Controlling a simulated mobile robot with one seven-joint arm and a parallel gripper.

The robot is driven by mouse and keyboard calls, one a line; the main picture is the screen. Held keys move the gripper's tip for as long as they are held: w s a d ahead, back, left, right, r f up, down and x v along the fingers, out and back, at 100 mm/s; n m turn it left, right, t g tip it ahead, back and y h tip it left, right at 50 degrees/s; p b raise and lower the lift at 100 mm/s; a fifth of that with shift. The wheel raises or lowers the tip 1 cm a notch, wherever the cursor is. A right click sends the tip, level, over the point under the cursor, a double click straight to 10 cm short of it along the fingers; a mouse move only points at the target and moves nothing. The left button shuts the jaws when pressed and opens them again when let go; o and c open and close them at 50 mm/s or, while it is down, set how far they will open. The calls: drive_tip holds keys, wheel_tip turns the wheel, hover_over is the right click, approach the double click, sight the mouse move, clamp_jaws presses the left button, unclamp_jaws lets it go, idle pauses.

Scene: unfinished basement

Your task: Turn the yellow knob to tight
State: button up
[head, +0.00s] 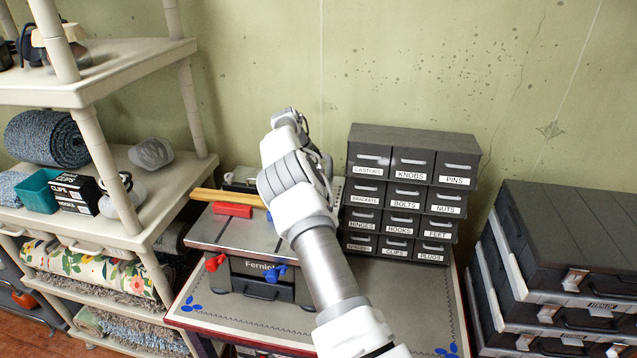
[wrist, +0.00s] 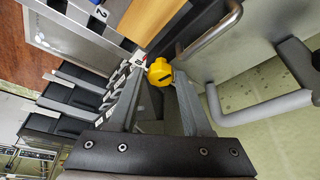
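The yellow knob (wrist: 160,72) shows in the wrist view, round with a dark mark on its face. A small white and red label (wrist: 140,59) is beside it; its text is too small to read. My gripper (wrist: 160,75) has its two fingers apart, one on each side of the knob at the tips. A narrow gap seems to show, and I cannot tell whether either finger touches it. In the head view my arm hides the knob, and my gripper is hidden too, behind the arm over the grey bench machine (head: 215,230).
The machine has a red knob (head: 215,262) and a blue knob (head: 276,271) in front. Wooden strips (head: 225,196) lie across its top. A labelled drawer cabinet (head: 410,150) stands close at right. A bent grey handle (wrist: 262,105) is near my right finger in the wrist view.

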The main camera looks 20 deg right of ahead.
drive_tip(key=shift+o, duration=1.4)
drive_tip(key=p+v, duration=0.1)
drive_tip(key=v, duration=1.6)
drive_tip(key=shift+a+r, duration=0.15)
